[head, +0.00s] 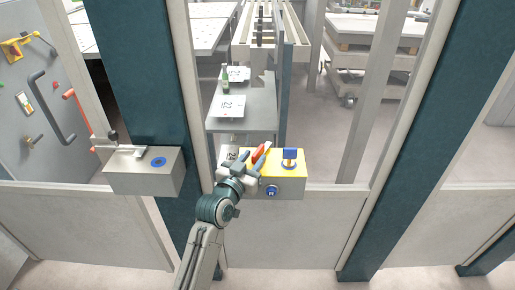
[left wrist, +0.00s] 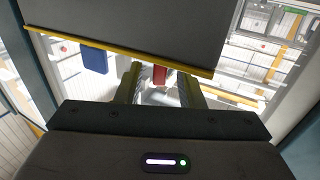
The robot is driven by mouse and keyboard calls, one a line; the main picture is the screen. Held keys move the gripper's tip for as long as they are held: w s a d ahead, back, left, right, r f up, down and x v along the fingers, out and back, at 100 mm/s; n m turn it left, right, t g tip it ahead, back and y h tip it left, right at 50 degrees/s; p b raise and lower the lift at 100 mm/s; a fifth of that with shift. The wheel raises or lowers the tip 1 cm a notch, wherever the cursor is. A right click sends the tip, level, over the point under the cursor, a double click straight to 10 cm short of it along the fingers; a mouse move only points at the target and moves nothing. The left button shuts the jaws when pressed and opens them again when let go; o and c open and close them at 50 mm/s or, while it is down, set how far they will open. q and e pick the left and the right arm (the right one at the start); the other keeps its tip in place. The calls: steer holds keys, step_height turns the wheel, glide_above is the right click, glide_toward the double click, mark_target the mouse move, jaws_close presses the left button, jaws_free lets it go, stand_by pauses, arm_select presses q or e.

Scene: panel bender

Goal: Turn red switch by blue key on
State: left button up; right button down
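The red switch (head: 259,152) stands on a yellow-topped control box (head: 297,170), left of the blue key (head: 290,154). The key stands upright on a round base. My left gripper (head: 251,163) is at the left part of the box, right by the red switch, and hides its lower part. In the left wrist view the red switch (left wrist: 160,75) shows between the two open fingers, with a gap on each side. The blue key (left wrist: 95,58) is outside the fingers, to the left. My right gripper is not in view.
The control box sits on a fence between posts and has a round blue button (head: 271,191) on its front. A second grey box (head: 142,177) with a blue ring is on the left. Behind the fence is a grey table (head: 256,112) with a green bottle (head: 225,78).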

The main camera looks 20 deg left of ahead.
mark_target(258, 150)
arm_select(q)
steer(key=shift+w+d+p, duration=0.15)
steer(key=shift+w+p, duration=0.05)
steer(key=shift+w, duration=0.7)
steer(key=shift+w+d+p, duration=0.15)
steer(key=shift+w+p, duration=0.05)
steer(key=shift+w, duration=0.7)
jaws_close()
